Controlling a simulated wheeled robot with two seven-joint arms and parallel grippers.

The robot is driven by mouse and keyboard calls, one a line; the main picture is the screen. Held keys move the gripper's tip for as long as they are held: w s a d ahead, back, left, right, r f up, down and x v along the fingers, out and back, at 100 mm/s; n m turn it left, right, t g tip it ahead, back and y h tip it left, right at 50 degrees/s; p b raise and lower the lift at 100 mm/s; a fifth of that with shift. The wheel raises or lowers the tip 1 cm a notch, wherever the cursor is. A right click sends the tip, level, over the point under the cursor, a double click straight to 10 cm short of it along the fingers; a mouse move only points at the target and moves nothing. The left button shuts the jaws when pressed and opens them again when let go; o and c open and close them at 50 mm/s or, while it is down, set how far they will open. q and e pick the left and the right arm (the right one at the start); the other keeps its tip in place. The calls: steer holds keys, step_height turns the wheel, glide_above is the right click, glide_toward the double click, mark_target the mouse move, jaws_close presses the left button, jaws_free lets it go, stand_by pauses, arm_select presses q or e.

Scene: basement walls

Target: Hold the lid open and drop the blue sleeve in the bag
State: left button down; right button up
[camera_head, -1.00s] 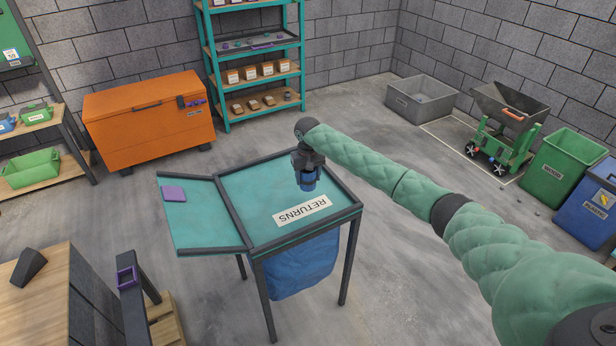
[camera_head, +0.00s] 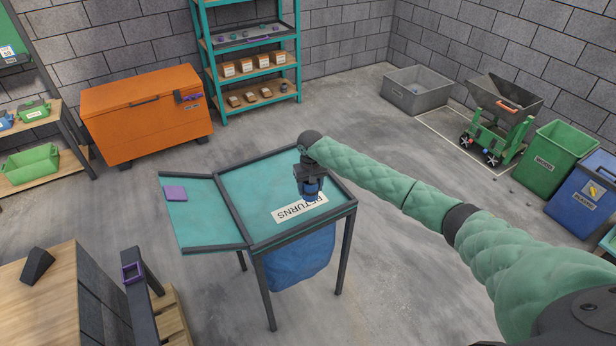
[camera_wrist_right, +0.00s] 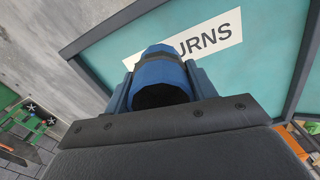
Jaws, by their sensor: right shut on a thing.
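My right gripper (camera_head: 311,186) is shut on the blue sleeve (camera_wrist_right: 165,72), a short blue tube with a dark band and a dark hollow end. Both are over the teal lid (camera_head: 255,190) of a dark-framed stand. The lid lies flat and looks closed, with a white RETURNS label (camera_head: 290,211) that the gripper partly covers. I cannot tell whether the sleeve touches the lid. The blue bag (camera_head: 300,262) hangs under the stand, its mouth hidden by the lid. My left gripper is not in view.
A teal side panel (camera_head: 205,220) with a purple pad (camera_head: 176,193) joins the stand's left side. An orange chest (camera_head: 145,115) and shelves stand behind. Floor right of the stand is open.

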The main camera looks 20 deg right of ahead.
steer(key=s+p, duration=0.1)
steer(key=s, duration=1.7)
steer(key=shift+p, duration=0.35)
steer(key=shift+r, duration=0.1)
